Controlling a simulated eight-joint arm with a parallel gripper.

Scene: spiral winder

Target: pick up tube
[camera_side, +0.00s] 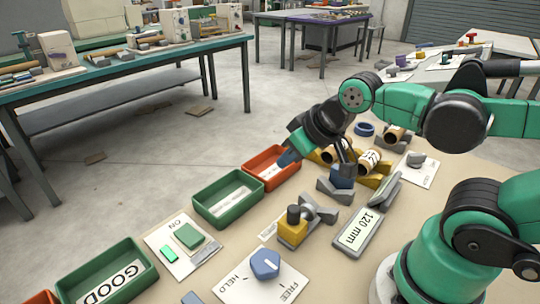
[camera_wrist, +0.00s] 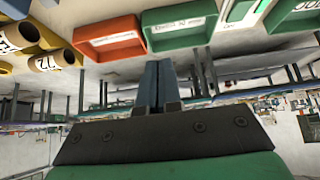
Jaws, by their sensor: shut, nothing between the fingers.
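Several tan cardboard tubes with white labels lie in yellow cradles. In the side view one tube (camera_side: 369,162) lies right of my gripper, another (camera_side: 394,136) lies farther back, and a third is partly hidden behind my wrist. In the wrist view two tubes show at the upper left: one near the corner (camera_wrist: 20,36) and one labelled 72 (camera_wrist: 46,62). My gripper (camera_side: 286,159) is shut and empty, its blue-grey fingers pointing down-left near the red bin (camera_side: 268,179). The shut fingers (camera_wrist: 157,72) also show in the wrist view, apart from the tubes.
A green bin (camera_side: 213,216) stands beside the red bin, and a GOOD bin (camera_side: 75,268) is at the lower left. A yellow and grey fixture (camera_side: 293,231), a 120 mm block (camera_side: 358,233) and a blue knob (camera_side: 265,263) stand on the tan table.

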